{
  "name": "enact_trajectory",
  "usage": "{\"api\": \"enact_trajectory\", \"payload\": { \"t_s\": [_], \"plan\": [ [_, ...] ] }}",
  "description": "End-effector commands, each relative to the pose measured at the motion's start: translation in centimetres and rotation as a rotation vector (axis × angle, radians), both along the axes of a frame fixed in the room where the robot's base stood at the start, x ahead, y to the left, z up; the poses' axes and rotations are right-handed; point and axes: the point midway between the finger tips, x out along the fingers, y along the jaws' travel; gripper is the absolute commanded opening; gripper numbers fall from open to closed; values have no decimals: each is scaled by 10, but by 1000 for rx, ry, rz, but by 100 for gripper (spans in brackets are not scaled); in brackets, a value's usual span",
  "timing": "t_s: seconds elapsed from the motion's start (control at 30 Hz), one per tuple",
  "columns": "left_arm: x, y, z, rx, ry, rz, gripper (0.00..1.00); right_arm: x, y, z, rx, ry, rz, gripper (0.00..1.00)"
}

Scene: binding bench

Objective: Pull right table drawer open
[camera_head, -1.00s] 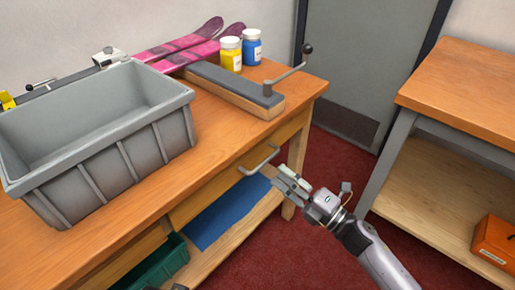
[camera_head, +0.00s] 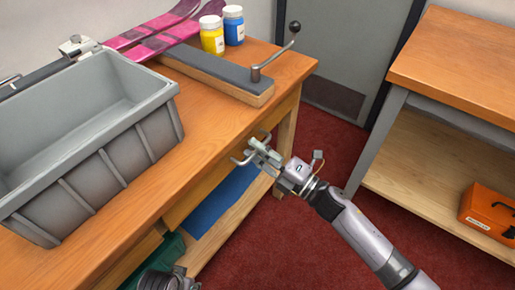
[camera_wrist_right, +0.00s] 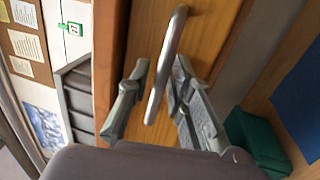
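The right table drawer is a wooden front (camera_head: 203,190) under the bench top, and it looks closed. Its metal bar handle (camera_head: 238,160) is partly covered by my right gripper (camera_head: 262,152) in the head view. In the right wrist view the handle (camera_wrist_right: 168,60) stands between the two spread fingers of my right gripper (camera_wrist_right: 158,75). The fingers are open, with a gap showing beside the bar. Part of what looks like my left gripper (camera_head: 168,280) shows at the bottom edge of the head view; its fingers cannot be made out.
A grey bin (camera_head: 150,122) stands on the bench top (camera_head: 205,128), with a lever tool (camera_head: 225,80) and two jars behind it. A blue sheet (camera_head: 222,203) and a green bin (camera_head: 165,255) are below the drawer. Red floor lies open in front.

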Motion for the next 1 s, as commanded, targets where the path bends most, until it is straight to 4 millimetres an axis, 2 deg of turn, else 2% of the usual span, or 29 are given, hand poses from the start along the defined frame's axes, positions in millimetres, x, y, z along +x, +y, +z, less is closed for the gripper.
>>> {"api": "enact_trajectory", "payload": {
  "t_s": [0.27,1.0],
  "plan": [
    [0,0,0,0,-1,0,40,0,0,0,0,0,0,0],
    [0,0,1,0,-1,1,40,0,0,0,0,0,0,0]
  ]
}}
